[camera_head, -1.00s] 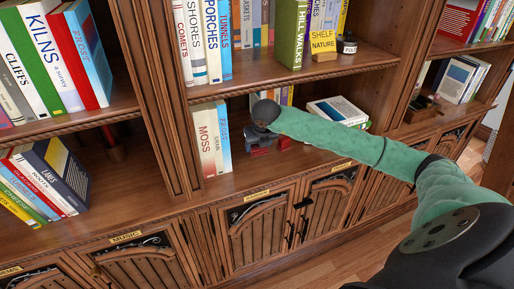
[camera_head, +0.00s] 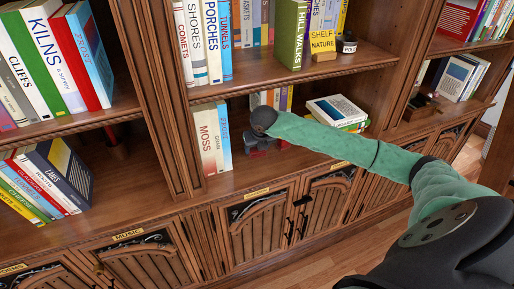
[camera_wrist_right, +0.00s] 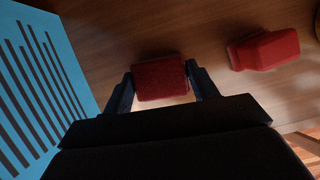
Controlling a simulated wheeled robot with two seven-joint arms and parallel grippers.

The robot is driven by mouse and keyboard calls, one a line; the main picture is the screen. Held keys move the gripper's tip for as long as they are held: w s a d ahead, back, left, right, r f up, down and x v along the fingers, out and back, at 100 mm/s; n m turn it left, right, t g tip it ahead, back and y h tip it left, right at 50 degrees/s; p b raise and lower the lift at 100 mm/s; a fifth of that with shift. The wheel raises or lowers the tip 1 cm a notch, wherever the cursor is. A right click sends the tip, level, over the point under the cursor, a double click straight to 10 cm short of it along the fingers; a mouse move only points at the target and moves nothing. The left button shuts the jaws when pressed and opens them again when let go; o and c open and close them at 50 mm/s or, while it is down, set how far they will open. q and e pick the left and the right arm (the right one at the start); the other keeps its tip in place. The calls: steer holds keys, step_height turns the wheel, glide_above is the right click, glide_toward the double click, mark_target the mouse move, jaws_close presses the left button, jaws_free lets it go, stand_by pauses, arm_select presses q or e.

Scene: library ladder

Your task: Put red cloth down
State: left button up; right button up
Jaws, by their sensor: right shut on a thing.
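The red cloth (camera_wrist_right: 160,79) shows in the right wrist view as a small, dark red, block-like bundle between my two fingers. My right gripper (camera_wrist_right: 160,84) is shut on it. The wood of the shelf lies behind the cloth; I cannot tell whether they touch. In the head view my right gripper (camera_head: 259,151) is inside the lower middle shelf bay, just right of the white and blue books; the cloth is hard to make out there. My left gripper is not in view.
A second red object (camera_wrist_right: 265,50) is right of the cloth in the wrist view. A blue book (camera_wrist_right: 35,80) stands close on the left. White books (camera_head: 207,140) stand left of my gripper, and a lying stack (camera_head: 338,111) is at the right. The shelf's front strip is clear.

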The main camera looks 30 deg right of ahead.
stand_by(0.3)
steer(key=o, duration=0.9)
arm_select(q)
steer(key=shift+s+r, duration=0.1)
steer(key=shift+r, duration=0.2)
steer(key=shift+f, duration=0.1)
